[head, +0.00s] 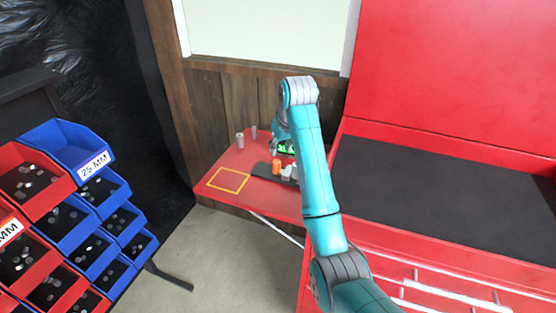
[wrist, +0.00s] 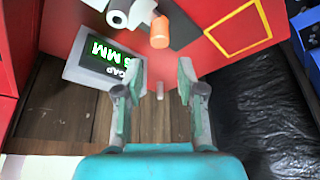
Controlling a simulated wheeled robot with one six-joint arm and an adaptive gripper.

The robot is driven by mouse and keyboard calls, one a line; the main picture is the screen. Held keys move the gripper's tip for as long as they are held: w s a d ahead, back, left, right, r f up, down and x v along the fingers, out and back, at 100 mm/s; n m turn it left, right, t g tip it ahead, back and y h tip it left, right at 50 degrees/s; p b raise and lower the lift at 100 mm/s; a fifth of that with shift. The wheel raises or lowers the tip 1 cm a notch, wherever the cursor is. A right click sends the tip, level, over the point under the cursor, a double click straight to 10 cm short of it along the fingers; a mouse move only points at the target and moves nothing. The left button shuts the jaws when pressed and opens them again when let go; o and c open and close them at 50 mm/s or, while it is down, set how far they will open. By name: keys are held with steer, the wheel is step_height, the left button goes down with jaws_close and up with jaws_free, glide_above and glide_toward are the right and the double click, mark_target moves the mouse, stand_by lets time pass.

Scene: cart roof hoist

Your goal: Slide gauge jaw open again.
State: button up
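The gauge has a dark bar (head: 262,170) on the red table, with an orange cylinder (head: 276,164) and white round parts (head: 287,170) on it. In the wrist view the orange cylinder (wrist: 159,32) stands upright beside two white cylinders (wrist: 117,18). I cannot tell which part is the sliding jaw. My gripper (wrist: 160,75) is open and empty, with its fingers apart and short of the orange cylinder. My arm hides part of the gauge in the head view.
A yellow square outline (head: 228,180) marks bare red table left of the gauge. Small grey posts (head: 240,140) stand near the back edge by the wooden wall (head: 225,105). A red chest (head: 440,190) stands right, and blue and red bins (head: 65,150) left.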

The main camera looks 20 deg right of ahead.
mark_target(277, 161)
steer(key=x, duration=0.9)
steer(key=shift+w+f, duration=0.1)
steer(key=shift+f, duration=0.25)
steer(key=shift+c, duration=0.2)
jaws_close()
